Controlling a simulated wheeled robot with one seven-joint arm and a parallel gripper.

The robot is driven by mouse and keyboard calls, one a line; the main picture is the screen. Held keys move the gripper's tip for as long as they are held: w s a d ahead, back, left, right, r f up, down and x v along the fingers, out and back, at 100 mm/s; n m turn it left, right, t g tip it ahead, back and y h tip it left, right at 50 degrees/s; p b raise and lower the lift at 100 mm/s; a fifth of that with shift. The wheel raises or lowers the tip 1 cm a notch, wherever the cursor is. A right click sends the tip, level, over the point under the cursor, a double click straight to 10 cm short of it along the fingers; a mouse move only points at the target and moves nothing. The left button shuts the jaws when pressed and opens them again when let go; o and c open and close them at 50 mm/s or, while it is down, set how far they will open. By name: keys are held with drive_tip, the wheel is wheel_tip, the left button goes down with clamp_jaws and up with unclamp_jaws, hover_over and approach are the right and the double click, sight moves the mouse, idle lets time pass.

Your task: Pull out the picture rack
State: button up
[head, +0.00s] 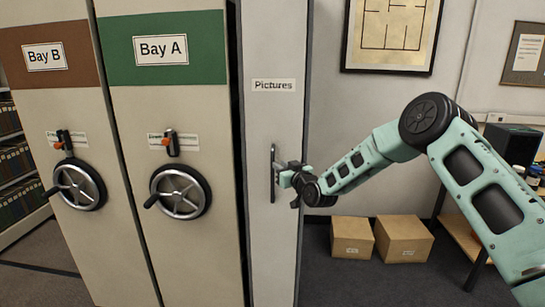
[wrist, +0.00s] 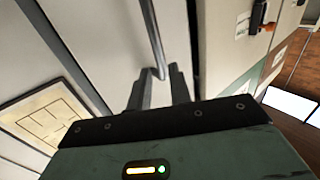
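The picture rack (head: 272,125) is a tall narrow pale panel labelled "Pictures", right of Bay A. A vertical grey bar handle (head: 274,160) is on its front. My gripper (head: 285,175) is at the lower part of this handle. In the wrist view the two fingers (wrist: 159,82) are parted, with the lower end of the handle bar (wrist: 156,35) between their tips. I cannot tell whether they press on it. The rack's front looks about level with the bay fronts in the head view.
Bay A (head: 200,90) and Bay B (head: 50,110) stand left, each with a handwheel. Two cardboard boxes (head: 352,237) (head: 404,240) lie on the floor to the right by the wall. A framed plan (head: 392,30) hangs above. Floor in front of the boxes is clear.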

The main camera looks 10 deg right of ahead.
sight(273, 160)
drive_tip(key=p+x, duration=0.1)
drive_tip(key=x, duration=0.5)
drive_tip(key=shift+w+p, duration=0.35)
drive_tip(key=shift+w, duration=0.05)
drive_tip(key=shift+f, duration=0.1)
drive_tip(key=shift+a, duration=0.1)
clamp_jaws()
